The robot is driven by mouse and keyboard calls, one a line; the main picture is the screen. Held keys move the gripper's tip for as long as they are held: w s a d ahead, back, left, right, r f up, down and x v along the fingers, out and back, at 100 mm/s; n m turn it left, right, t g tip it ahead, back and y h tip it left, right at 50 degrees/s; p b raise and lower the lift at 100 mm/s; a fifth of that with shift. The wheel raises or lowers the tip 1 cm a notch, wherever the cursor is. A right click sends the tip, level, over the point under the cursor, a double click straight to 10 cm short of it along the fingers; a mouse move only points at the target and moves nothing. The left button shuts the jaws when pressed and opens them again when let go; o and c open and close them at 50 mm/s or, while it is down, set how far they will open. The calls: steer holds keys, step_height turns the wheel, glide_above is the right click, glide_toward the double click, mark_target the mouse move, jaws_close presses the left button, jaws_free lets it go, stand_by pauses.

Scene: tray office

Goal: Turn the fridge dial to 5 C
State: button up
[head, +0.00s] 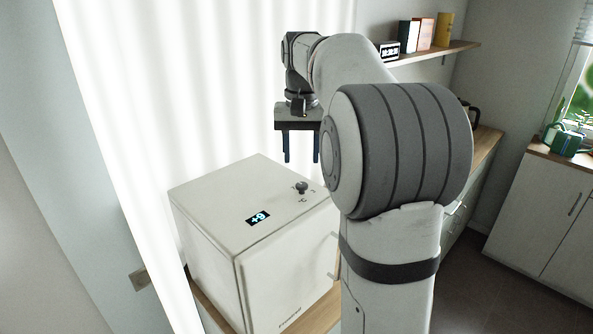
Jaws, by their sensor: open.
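The white fridge (281,267) stands on a wooden surface at the lower left of the head view. On its top are a small dark dial (302,187) and a display (258,218) that reads +9. Small marks sit beside the dial, one of them a °C sign. My gripper (302,160) points down above the back part of the fridge top, with its two dark fingers apart and nothing between them. The fingertips are above the dial and do not touch it.
My arm hides part of the room right of the fridge. A shelf (440,50) with books and a small clock (390,51) is on the back wall. A wooden counter (487,145) runs below it. A green watering can (566,141) stands at the right. A pale curtain is behind the fridge.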

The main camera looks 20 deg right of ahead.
mark_target(302, 184)
steer(key=shift+s+f, duration=0.15)
steer(key=shift+f, duration=0.25)
step_height(302, 184, down, 6)
steer(key=shift+f+p, duration=0.25)
steer(key=shift+p, duration=0.1)
steer(key=c, duration=1)
steer(key=shift+o, duration=0.2)
steer(key=shift+m, duration=0.4)
steer(key=m, duration=0.5)
steer(key=shift+m, duration=0.3)
steer(key=m, duration=0.5)
steer(key=shift+r+p, duration=0.1)
steer(key=shift+p, duration=0.2)
steer(key=shift+m, duration=0.3)
